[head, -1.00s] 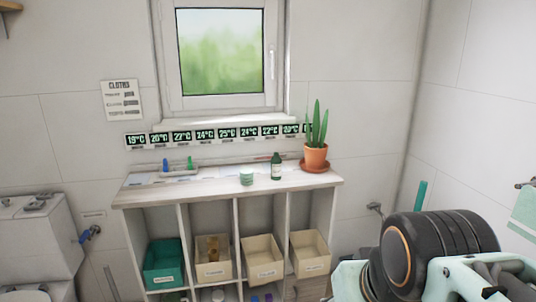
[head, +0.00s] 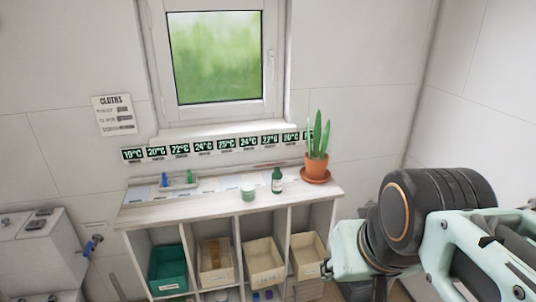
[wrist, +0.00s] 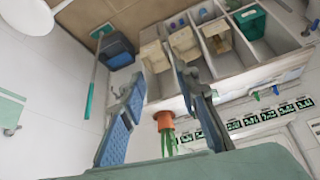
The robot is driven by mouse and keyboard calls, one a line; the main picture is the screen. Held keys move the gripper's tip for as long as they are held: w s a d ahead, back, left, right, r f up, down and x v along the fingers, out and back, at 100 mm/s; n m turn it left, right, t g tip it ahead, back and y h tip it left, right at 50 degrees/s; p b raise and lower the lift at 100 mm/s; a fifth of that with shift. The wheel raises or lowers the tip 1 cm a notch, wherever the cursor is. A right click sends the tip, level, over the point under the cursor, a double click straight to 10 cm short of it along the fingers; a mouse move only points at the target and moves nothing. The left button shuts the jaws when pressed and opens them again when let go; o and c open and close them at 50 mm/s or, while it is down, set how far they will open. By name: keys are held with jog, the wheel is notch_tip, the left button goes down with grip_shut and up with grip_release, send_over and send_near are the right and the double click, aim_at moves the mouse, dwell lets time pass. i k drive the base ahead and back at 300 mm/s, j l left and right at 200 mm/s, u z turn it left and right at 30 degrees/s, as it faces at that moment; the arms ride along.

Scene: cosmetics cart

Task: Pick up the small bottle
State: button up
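The small bottle (head: 277,181) is dark green with a pale label. It stands upright in the head view on top of the white shelf unit (head: 150,221), between a pale green jar (head: 248,191) and a potted plant (head: 316,160). In the wrist view I cannot make out the bottle; a finger may hide it. My gripper (wrist: 158,78) is open and empty in the wrist view, its blue-padded fingers apart. It is well away from the bottle. My arm fills the lower right of the head view.
The plant's saucer (head: 316,178) is close to the bottle's right. A small tray (head: 180,182) with blue and green items lies at the left of the top. Bins, including a green one (head: 168,270), fill the compartments below. A window (head: 214,60) is above.

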aim_at(276, 175)
jog(key=i+j, duration=0.2)
jog(key=i, duration=0.3)
jog(key=i+j+z, duration=0.1)
jog(key=i, duration=0.4)
jog(key=j, duration=0.1)
